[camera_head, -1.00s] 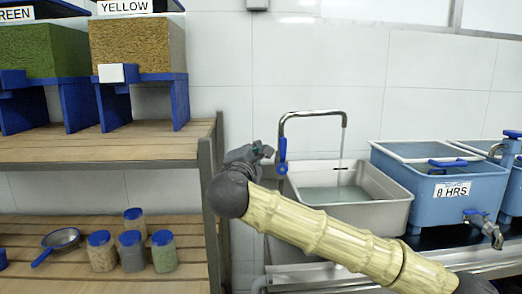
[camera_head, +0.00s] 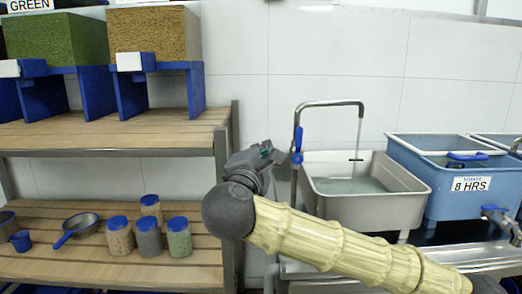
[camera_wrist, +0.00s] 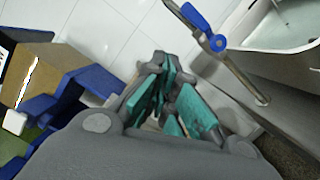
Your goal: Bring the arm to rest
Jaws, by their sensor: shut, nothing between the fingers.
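My arm (camera_head: 330,243) reaches in from the lower right of the head view, its yellow ribbed sleeve ending in a dark grey joint. My gripper (camera_head: 268,152) sits beyond that joint, between the shelf rack and the sink, with nothing seen in it. In the wrist view my gripper (camera_wrist: 168,95) shows its teal finger pads close together and empty. The fingertips are small in the head view and lie near the blue tap handle in the picture; I cannot tell the gap.
The sink (camera_head: 365,208) with its curved tap (camera_head: 330,103) stands right, beside the blue tub marked 8 HRS (camera_head: 452,185). The wooden rack (camera_head: 110,135) at left holds grain bins on blue stands (camera_head: 160,90), lidded jars (camera_head: 149,238) and a blue-handled pan (camera_head: 82,223). Bare wall shows between.

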